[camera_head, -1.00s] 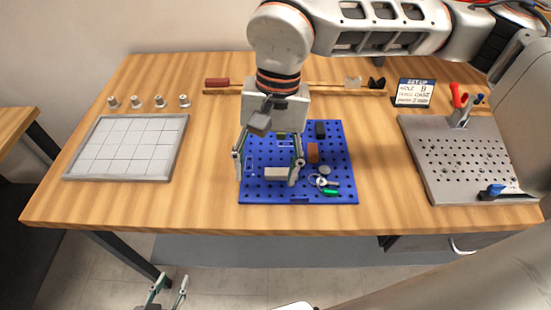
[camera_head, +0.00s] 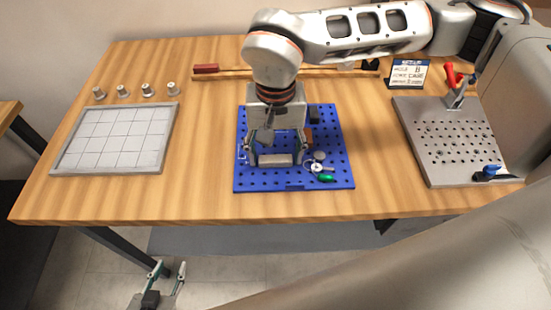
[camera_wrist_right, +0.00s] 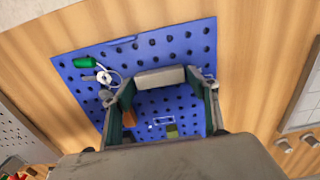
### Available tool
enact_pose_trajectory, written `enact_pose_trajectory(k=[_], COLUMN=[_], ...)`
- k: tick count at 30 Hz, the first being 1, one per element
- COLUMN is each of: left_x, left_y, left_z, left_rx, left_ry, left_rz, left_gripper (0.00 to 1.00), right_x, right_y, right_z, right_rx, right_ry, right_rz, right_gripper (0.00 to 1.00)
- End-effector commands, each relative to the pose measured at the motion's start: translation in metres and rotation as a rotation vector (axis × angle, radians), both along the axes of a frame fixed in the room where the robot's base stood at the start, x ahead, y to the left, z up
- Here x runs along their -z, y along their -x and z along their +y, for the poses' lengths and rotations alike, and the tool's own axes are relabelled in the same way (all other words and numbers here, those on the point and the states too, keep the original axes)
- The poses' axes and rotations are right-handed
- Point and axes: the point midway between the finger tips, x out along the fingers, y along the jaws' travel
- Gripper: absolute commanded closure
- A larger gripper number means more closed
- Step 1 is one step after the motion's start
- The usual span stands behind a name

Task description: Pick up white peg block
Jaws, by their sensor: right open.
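The white peg block (camera_head: 276,160) lies near the front of the blue pegboard (camera_head: 244,180). My right gripper (camera_head: 276,158) is open and low over the board, with one finger on each side of the block's ends. In the right wrist view the block (camera_wrist_right: 160,78) shows between the fingertips of the gripper (camera_wrist_right: 160,84); I cannot tell whether they touch it. My left gripper (camera_head: 170,270) is open and empty, below the table's front edge.
A key ring with a green tag (camera_head: 325,177) lies just right of the block. An orange-brown block (camera_head: 308,138) and a dark block (camera_head: 314,114) are behind. A gridded tray (camera_head: 112,170) stands left, a perforated metal plate (camera_head: 430,160) right. Bare table lies between.

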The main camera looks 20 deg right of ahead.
Motion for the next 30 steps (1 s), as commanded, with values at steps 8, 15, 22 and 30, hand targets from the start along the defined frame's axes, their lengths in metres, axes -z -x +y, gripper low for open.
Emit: enact_pose_trajectory(k=[8, 15, 22, 30], left_x=[0.0, 0.0, -0.001, -0.003], left_y=[0.0, 0.0, -0.001, -0.001], left_z=[0.0, 0.0, 0.0, 0.0], left_rx=[0.0, 0.0, 0.0, -0.001], left_ry=[0.001, 0.001, 0.001, 0.001], left_rz=[-0.001, -0.001, -0.002, -0.003], left_gripper=[0.65, 0.65, 0.65, 0.65], right_x=[0.0, 0.0, -0.003, -0.033], right_y=[0.0, 0.0, -0.001, -0.001], right_z=[0.0, 0.0, 0.0, 0.0], right_rx=[0.0, 0.0, 0.0, 0.0], right_ry=[-0.001, -0.001, 0.0, -0.001], right_rz=[-0.001, -0.001, -0.002, -0.007], right_gripper=[0.57, 0.66, 0.66, 0.66])
